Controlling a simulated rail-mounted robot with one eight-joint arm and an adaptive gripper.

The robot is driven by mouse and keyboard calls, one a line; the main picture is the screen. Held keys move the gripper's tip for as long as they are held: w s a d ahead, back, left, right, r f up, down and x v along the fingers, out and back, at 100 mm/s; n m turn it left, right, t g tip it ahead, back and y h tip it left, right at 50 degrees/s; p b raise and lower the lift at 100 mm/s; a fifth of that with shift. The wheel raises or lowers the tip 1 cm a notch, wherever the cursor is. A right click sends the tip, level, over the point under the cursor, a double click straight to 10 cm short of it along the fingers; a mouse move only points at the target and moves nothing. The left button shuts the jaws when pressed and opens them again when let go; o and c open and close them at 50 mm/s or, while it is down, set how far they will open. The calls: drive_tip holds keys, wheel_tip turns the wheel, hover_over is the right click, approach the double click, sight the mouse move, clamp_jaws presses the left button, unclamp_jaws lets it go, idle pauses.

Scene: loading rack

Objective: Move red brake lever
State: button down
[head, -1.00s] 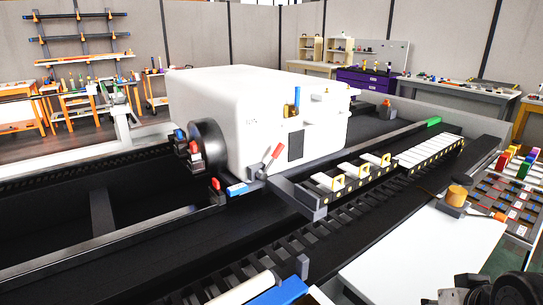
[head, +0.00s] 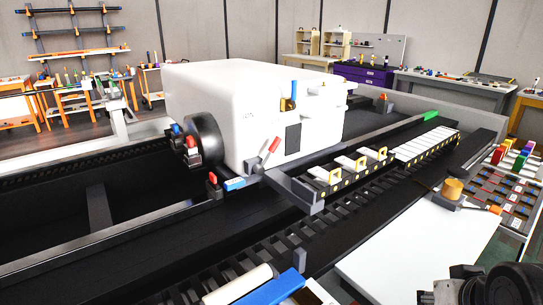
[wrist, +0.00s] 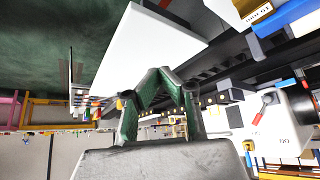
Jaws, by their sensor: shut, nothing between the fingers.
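The red brake lever (head: 270,148) is a short angled stick with a red grip, on the front of the large white machine housing (head: 215,110). In the wrist view, what looks like the same red-and-white lever (wrist: 264,108) shows at the right, on the white housing turned on its side. My gripper (wrist: 158,74) is in the middle of the wrist view. Its two greenish fingers meet at their tips, shut and empty. It is well apart from the lever. In the head view only a dark part of my arm shows at the bottom right.
A dark bed with toothed rails (head: 225,265) runs below the housing. A black round chuck (head: 207,140) and a row of yellow-marked blocks (head: 345,172) flank the lever. A white panel (head: 420,250) and a tool tray (head: 505,195) lie at the right.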

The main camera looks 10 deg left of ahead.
drive_tip(key=c, duration=2.1)
unclamp_jaws()
drive_tip(key=shift+w+a+r, duration=0.1)
drive_tip(key=shift+w+a, duration=0.1)
drive_tip(key=o, duration=0.5)
drive_tip(key=w+a+r+t+y, duration=0.1)
drive_tip(key=w+a+r+y, duration=0.1)
drive_tip(key=w+a, duration=0.5)
drive_tip(key=w+a+r+n+t+y, duration=0.1)
drive_tip(key=w+a+r+t+y, duration=0.1)
drive_tip(key=w+a, duration=0.4)
drive_tip(key=w+a+r+t+y, duration=0.1)
drive_tip(key=w+a+r+y, duration=0.3)
drive_tip(key=w+a, duration=0.3)
drive_tip(key=shift+w+a+r+n+y, duration=0.1)
drive_tip(key=shift+w+a+n+y, duration=0.1)
drive_tip(key=shift+w, duration=0.6)
drive_tip(key=shift+w+a+n+y, duration=0.1)
drive_tip(key=shift+w+n, duration=0.1)
drive_tip(key=shift+w, duration=0.55)
drive_tip(key=shift+o, duration=0.2)
drive_tip(key=m+t+y, duration=0.1)
drive_tip(key=m+t, duration=0.2)
drive_tip(key=t, duration=0.1)
approach(276, 147)
drive_tip(key=x, duration=1.1)
drive_tip(key=shift+w+a+b, duration=0.15)
drive_tip(key=shift+w+b, duration=0.05)
drive_tip(key=shift+b, duration=0.2)
clamp_jaws()
